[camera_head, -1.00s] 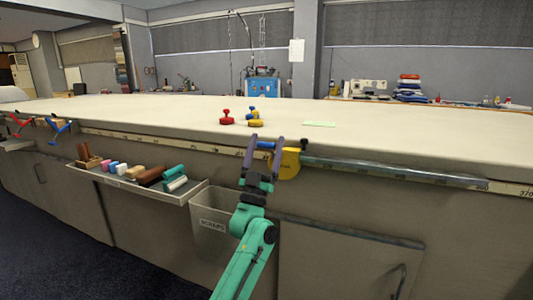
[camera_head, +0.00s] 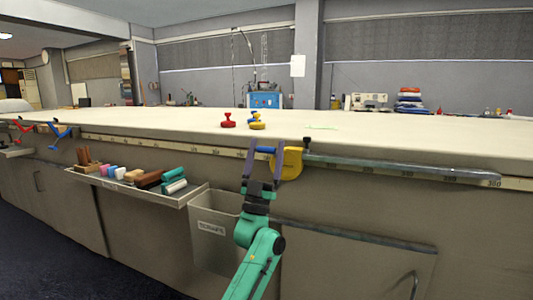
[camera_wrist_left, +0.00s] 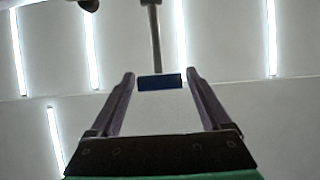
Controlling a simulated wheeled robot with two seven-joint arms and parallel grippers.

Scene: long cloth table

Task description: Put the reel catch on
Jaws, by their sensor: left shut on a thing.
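A yellow rounded reel (camera_head: 292,163) hangs at the front edge of the table, where the long grey-green bar (camera_head: 400,170) begins. A small blue piece, which looks like the reel catch (camera_head: 265,150), lies just left of the reel. My left gripper (camera_head: 266,147) points up from below and is shut on this blue piece, with a finger at each end. The left wrist view shows the blue piece (camera_wrist_left: 160,82) between the two fingers, with a grey rod above it. Whether the piece touches the reel cannot be told. My right gripper is not in view.
Red (camera_head: 228,121) and yellow (camera_head: 257,124) knobbed weights stand on the cloth table (camera_head: 400,136). A tray of blocks and rolls (camera_head: 125,184) juts out at left. A scraps bin (camera_head: 214,236) hangs below, beside my left arm. Blue and red clamps grip the edge at far left.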

